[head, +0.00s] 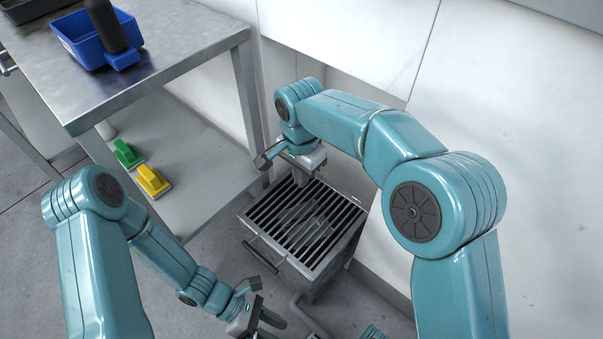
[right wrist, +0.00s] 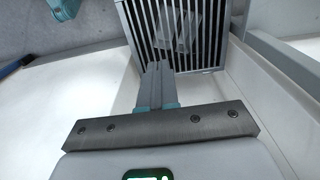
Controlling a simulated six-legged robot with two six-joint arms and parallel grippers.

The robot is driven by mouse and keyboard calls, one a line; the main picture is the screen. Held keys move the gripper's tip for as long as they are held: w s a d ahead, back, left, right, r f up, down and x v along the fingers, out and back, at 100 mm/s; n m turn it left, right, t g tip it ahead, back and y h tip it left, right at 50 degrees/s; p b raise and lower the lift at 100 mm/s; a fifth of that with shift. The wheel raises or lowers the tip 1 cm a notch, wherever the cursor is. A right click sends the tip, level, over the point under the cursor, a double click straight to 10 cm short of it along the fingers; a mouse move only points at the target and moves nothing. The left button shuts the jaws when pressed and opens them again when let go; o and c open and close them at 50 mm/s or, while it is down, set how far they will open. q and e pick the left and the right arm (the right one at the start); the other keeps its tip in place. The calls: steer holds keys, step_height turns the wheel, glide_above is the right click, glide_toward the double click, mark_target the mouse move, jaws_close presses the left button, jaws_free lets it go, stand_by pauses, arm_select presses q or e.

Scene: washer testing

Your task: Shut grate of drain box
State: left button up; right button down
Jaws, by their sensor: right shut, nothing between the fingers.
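The drain box (head: 325,283) stands on the floor against the white wall in the head view. Its barred grate (head: 287,228) lies over the top, looking flat, with a dark handle (head: 265,256) on the near left side. Pale grey shapes show at the middle of the bars. The grate also shows at the top of the right wrist view (right wrist: 214,35). My right gripper (head: 301,180) is shut and empty, pointing down at the far edge of the grate; I cannot tell whether it touches. My left gripper (head: 272,320) is low, in front of the box; its jaws are unclear.
A metal table (head: 165,65) stands at the left, with a blue bin (head: 82,40) on top. Green (head: 127,154) and yellow (head: 153,181) scrubbers lie on its lower shelf. The white wall (head: 350,35) is close behind the box. A grey pipe runs near the box's base.

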arm_select(q)
steer(key=a+f+m+t+y, duration=0.1)
steer(key=a+f+m+y, duration=0.5)
steer(key=m, duration=0.6)
steer(key=w+d+r+m+t, duration=0.1)
steer(key=w+r+m+t, duration=0.1)
steer(key=w+m, duration=0.3)
steer(key=shift+w+d+r+m+t+y+b, duration=0.15)
steer(key=shift+w+d+m+t+y+b, duration=0.2)
steer(key=shift+m+t, duration=0.3)
arm_select(e)
steer(key=shift+s+a+f, duration=0.4)
steer(key=shift+s+f, duration=0.1)
steer(key=shift+s, duration=0.05)
arm_select(q)
steer(key=shift+s+a, duration=0.1)
step_height(320, 180, up, 6)
steer(key=p, duration=0.6)
steer(key=shift+s+r, duration=0.15)
steer(key=shift+s, duration=0.05)
arm_select(e)
step_height(320, 180, up, 16)
steer(key=shift+s+a+r, duration=0.15)
steer(key=shift+s+a, duration=0.15)
steer(key=shift+s, duration=0.1)
